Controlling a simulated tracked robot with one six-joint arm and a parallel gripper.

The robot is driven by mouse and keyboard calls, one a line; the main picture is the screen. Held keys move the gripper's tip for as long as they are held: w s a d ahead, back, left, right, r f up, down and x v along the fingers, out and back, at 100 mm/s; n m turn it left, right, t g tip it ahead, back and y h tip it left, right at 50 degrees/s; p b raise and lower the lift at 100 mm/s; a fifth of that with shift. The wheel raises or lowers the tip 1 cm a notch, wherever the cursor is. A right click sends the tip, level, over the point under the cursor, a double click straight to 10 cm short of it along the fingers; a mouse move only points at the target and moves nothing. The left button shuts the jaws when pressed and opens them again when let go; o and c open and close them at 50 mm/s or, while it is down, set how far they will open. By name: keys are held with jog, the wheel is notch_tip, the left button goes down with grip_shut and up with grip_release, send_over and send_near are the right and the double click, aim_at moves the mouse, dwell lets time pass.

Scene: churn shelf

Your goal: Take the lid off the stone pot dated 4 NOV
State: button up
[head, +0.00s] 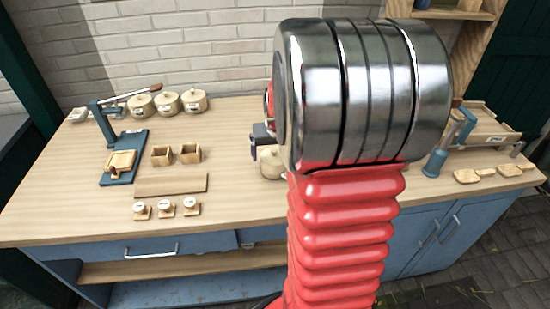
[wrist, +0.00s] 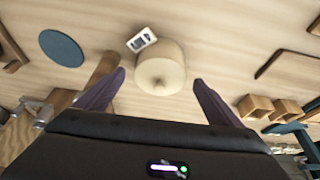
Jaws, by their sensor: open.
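A cream stone pot (wrist: 160,62) with a pale, knobbed top lies between the fingers of my gripper (wrist: 158,82) in the wrist view. A white label with dark marks (wrist: 141,40) is beside it; the writing is too small to read. The fingers are spread apart with a gap on each side of the pot. In the head view a pot (head: 271,163) shows partly behind my arm. Three more lidded stone pots (head: 140,106), (head: 167,103) and (head: 194,101) stand at the back left; I cannot read their dates.
A blue lever press (head: 116,165) stands at the left, with two wooden boxes (head: 190,153) beside it. A wooden board (head: 171,185) and three small white-topped pieces (head: 167,208) lie in front. A blue disc (wrist: 62,48) lies near the pot. Wooden paddles (head: 467,176) lie at the right.

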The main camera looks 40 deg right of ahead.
aim_at(274, 157)
jog(key=shift+x, duration=1.2)
jog(key=shift+c, duration=0.2)
jog(key=c, duration=1.1)
